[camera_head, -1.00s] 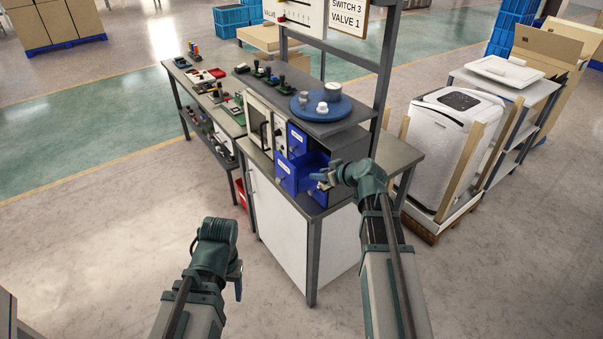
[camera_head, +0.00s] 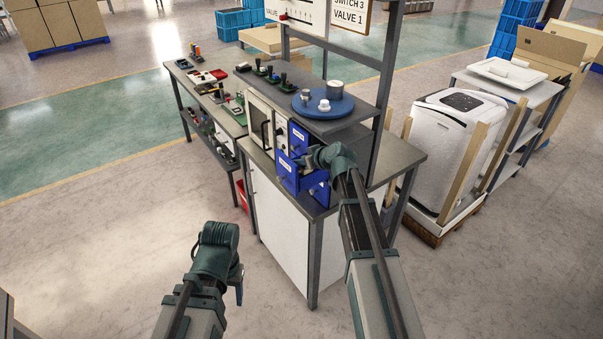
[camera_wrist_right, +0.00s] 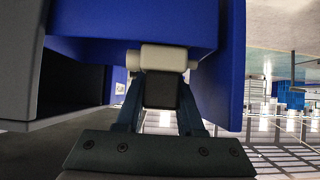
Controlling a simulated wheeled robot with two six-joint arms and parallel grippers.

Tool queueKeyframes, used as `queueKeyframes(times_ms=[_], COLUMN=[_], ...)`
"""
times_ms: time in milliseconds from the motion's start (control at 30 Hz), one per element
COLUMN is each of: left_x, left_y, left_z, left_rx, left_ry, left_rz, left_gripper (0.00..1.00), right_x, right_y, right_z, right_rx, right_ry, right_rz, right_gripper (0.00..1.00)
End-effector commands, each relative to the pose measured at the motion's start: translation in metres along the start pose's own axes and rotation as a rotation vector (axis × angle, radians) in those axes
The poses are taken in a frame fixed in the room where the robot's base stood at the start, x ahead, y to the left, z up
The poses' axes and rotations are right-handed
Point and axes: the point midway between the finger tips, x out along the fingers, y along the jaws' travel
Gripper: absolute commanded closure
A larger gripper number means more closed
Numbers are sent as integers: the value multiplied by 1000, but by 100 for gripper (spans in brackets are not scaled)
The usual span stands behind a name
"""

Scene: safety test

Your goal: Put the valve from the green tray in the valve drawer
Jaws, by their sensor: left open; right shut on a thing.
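My right gripper (camera_head: 307,160) is at the open blue drawer (camera_head: 288,181) of the small cabinet. In the right wrist view, the right gripper (camera_wrist_right: 162,85) is shut on a small part with a white cylinder on a dark block, apparently the valve (camera_wrist_right: 165,58). Blue drawer walls (camera_wrist_right: 232,70) stand close around it; whether they touch the part I cannot tell. The held part is hidden in the head view. A green tray-like item (camera_head: 236,112) lies on the side bench. My left gripper (camera_head: 239,290) is open and empty, low in front of the bench.
Another blue drawer (camera_head: 298,138) sits above, and one more (camera_head: 321,193) shows at the right. A dark upright post (camera_head: 386,90) stands right behind my right arm. The floor around my left arm is clear.

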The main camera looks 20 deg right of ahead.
Motion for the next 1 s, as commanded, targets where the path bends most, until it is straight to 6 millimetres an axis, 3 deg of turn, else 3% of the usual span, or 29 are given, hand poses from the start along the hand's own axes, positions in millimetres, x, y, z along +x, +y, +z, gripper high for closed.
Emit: queueKeyframes(times_ms=[333,633,667,700,1000], left_x=[44,45,45,45,44], left_y=[4,4,4,4,4], left_z=[-3,-3,-3,-3,-3], left_rx=[0,0,0,0,0], left_ry=[0,0,0,0,0], left_rz=[0,0,0,0,0], left_gripper=[41,41,41,41,41], right_x=[25,25,25,25,24], right_y=[0,0,0,0,0], right_z=[37,37,37,37,37], right_rx=[0,0,0,0,0], right_ry=[0,0,-1,-1,0], right_rz=[0,0,0,0,0], right_gripper=[100,100,58,51,51])
